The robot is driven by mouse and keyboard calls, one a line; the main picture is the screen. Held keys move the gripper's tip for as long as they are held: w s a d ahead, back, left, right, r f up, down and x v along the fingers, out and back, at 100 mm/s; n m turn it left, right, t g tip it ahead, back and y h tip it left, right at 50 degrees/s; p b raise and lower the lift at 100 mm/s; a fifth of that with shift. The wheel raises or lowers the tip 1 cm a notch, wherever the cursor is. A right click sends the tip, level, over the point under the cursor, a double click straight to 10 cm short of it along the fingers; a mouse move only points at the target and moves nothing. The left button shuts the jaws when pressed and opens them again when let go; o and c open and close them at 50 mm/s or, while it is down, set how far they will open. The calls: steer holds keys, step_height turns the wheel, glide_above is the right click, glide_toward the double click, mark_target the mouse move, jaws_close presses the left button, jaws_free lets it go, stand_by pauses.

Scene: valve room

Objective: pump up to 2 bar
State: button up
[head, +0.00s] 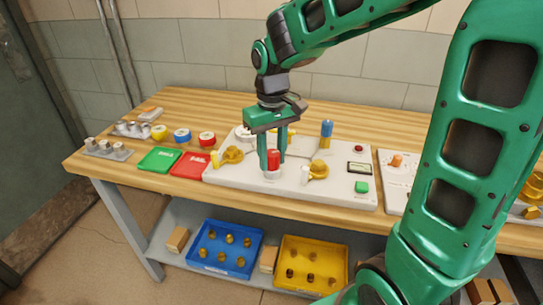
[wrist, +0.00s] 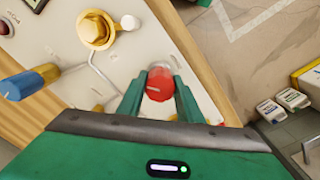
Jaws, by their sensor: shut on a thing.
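My gripper (head: 274,158) points down over the white panel (head: 335,195) on the bench. Its two fingers are shut on a red knob (head: 273,157), one on each side. The knob stands upright on a pale round base. In the wrist view the red knob (wrist: 160,84) sits between the fingertips (wrist: 160,90). A blue-topped handle (head: 326,129) stands at the panel's back right. Brass valves (head: 318,171) and (head: 232,155) sit on either side of the gripper. A small display (head: 358,168) is at the panel's right; its reading is too small to tell.
A green button (head: 361,187) and a red button (head: 358,149) are on the panel's right. A green tray (head: 159,160) and a red tray (head: 190,164) lie to the left. Blue and yellow bins (head: 222,270) with brass parts stand on the lower shelf. My arm covers the right side.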

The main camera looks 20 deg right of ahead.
mark_target(272, 153)
steer(key=shift+m, duration=0.5)
steer(key=o, duration=1)
steer(key=shift+o, duration=0.2)
step_height(272, 153, up, 11)
steer(key=shift+w+f, duration=0.1)
